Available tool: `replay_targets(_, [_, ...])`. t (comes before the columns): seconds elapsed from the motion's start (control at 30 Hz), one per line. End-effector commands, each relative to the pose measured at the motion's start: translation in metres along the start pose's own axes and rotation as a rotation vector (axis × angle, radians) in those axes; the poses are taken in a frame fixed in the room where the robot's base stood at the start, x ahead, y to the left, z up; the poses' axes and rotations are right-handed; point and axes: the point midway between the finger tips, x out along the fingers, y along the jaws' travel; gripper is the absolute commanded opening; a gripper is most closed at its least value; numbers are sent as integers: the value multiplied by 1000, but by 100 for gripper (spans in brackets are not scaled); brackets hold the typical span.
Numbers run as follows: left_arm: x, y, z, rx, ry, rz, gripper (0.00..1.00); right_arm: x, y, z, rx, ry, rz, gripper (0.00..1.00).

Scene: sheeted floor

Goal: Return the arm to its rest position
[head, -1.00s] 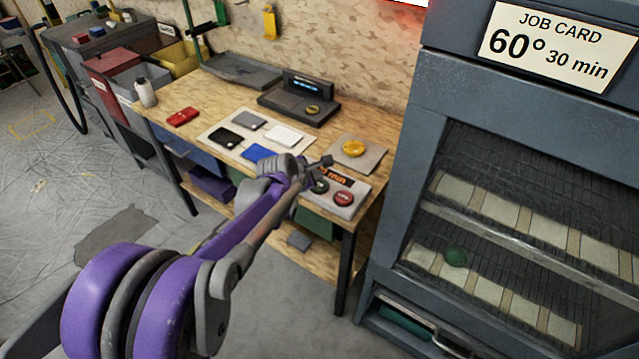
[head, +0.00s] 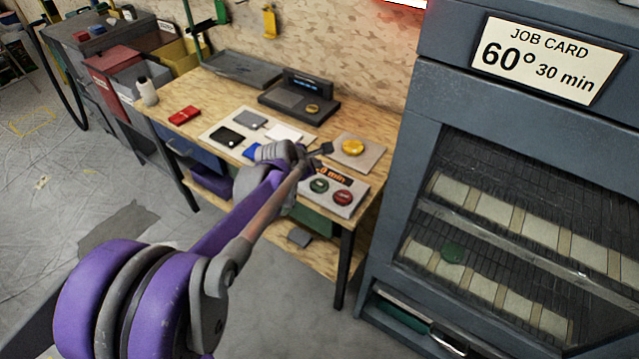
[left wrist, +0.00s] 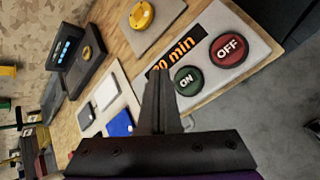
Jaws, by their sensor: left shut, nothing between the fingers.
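My left gripper (head: 322,150) is shut and empty above the front right part of the wooden workbench (head: 229,95). In the left wrist view its closed fingers (left wrist: 160,95) point toward the control panel (left wrist: 258,70). That panel has a green ON button (head: 319,186), a red OFF button (head: 343,198) and an orange display ending in "min", which reads 20 min in the left wrist view (left wrist: 176,50). In the head view the gripper stands between the panel and a yellow knob (head: 352,147) on a grey plate. My right gripper is not in view.
Several coloured cards lie on a white sheet (head: 212,134). A dark device with a display (head: 296,95) stands behind. The floor (head: 60,215) at left is open.

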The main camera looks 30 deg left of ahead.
Motion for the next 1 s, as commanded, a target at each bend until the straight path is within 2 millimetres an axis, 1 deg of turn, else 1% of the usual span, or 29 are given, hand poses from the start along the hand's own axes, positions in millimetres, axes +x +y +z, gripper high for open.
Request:
replay_targets(0.23, [0,0,0,1,0,0,0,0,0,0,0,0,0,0])
replay_targets(0.3, [-3,-3,2,22,1,-4,0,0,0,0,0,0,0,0])
replay_targets(0.37, [-9,-10,6,82,2,-14,0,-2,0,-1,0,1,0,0])
replay_targets(0.43, [-24,-26,12,216,5,-38,0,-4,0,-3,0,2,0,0])
replay_targets(0.47, [-33,-36,16,295,7,-52,0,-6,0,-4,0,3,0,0])
replay_targets(0.57, [-68,-75,24,635,4,-110,0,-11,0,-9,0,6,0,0])
replay_targets(0.6, [-83,-93,25,791,0,-136,0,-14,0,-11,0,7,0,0])
replay_targets(0.67, [-105,-119,23,1024,-12,-174,0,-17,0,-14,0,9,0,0])
replay_targets(0.7, [-119,-136,21,1179,-22,-199,0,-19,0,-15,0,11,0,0])
replay_targets(0.77, [-138,-160,14,1410,-41,-237,0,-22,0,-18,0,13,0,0])
replay_targets(0.8, [-150,-174,8,1555,-56,-259,0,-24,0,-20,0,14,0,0])
replay_targets(0.9, [-173,-205,-7,1879,-97,-310,0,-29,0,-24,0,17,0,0])
replay_targets(1.0, [-188,-227,-21,2121,-135,-348,0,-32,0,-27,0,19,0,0])
